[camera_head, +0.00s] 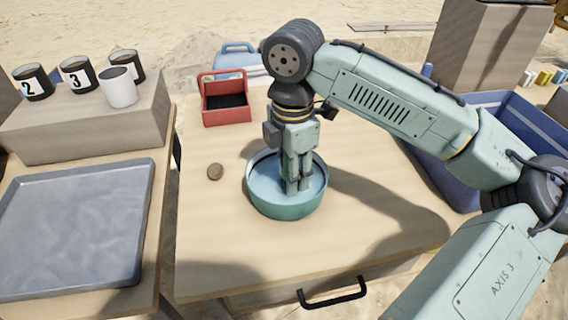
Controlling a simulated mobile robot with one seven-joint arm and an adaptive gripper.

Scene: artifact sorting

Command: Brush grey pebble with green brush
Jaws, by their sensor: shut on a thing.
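My gripper (297,186) points straight down into a round teal bowl (288,209) on the wooden table. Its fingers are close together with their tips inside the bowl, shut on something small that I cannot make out. No other pebble shows. I cannot see a green brush anywhere.
A red carrier (225,102) with a dark inside stands behind the bowl, with a blue container (236,58) beyond. A blue crate (480,104) is at right. A grey tray (75,230) and several cups (119,88) are at left. The table front is clear.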

